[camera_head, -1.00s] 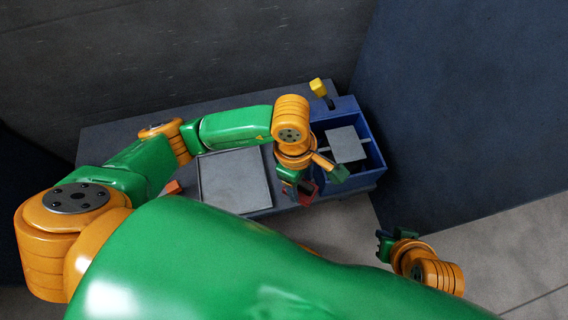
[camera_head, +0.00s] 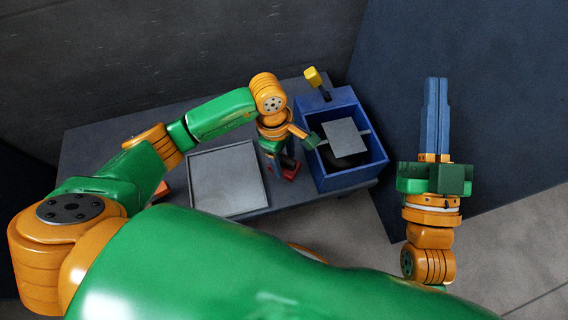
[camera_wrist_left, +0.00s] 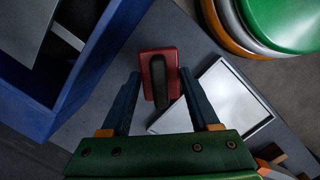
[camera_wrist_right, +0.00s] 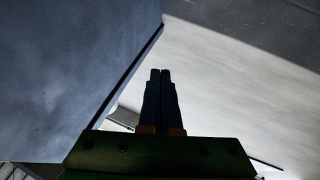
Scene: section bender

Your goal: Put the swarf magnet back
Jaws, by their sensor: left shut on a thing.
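The swarf magnet, seemingly the red block (camera_wrist_left: 157,76) with a black handle, lies between the fingers of my left gripper (camera_wrist_left: 160,80) in the left wrist view. The fingers are shut on it. In the head view the red block (camera_head: 291,172) shows partly below my left gripper (camera_head: 281,163), between the grey tray and the blue box. I cannot tell whether it touches the table. My right gripper (camera_head: 436,80) is shut and empty, fingers together and away from the table; it also shows in the right wrist view (camera_wrist_right: 160,72).
The blue box (camera_head: 350,181) with a grey square plate (camera_head: 345,138) over it stands right of my left gripper. A yellow-topped lever (camera_head: 314,77) rises behind it. The shallow grey tray (camera_head: 227,180) lies left, with a small orange thing (camera_head: 161,190) beside it. Dark walls close off the back.

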